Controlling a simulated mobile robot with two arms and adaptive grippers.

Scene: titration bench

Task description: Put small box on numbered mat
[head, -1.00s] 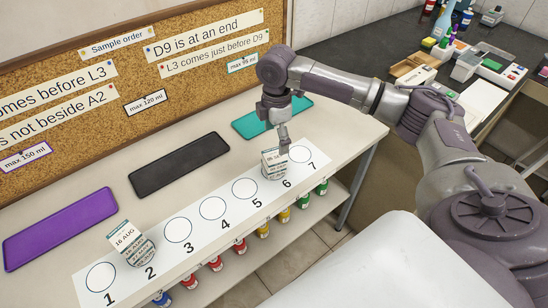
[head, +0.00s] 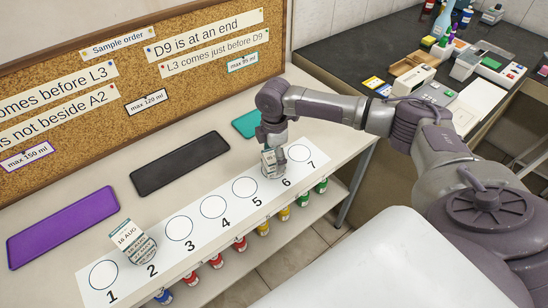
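The white numbered mat (head: 230,223) lies along the front of the light bench, with circles numbered 1 to 7. A small pale item with a printed label (head: 270,164) is at circle 6, partly hidden by my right gripper (head: 272,152). I cannot tell whether it is a box. The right gripper points down over this item, close against it. Its fingertips are too small and covered to show whether they grip. A similar labelled item (head: 134,244), marked 16 AUG, is at circle 2. The other circles look empty. My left gripper is out of view.
Purple (head: 64,226), black (head: 180,166) and teal (head: 247,123) mats lie behind the numbered mat. A corkboard (head: 140,85) with notes stands behind them. Bottles with coloured caps (head: 240,243) are on a shelf below. A dark counter (head: 345,50) at right holds lab items.

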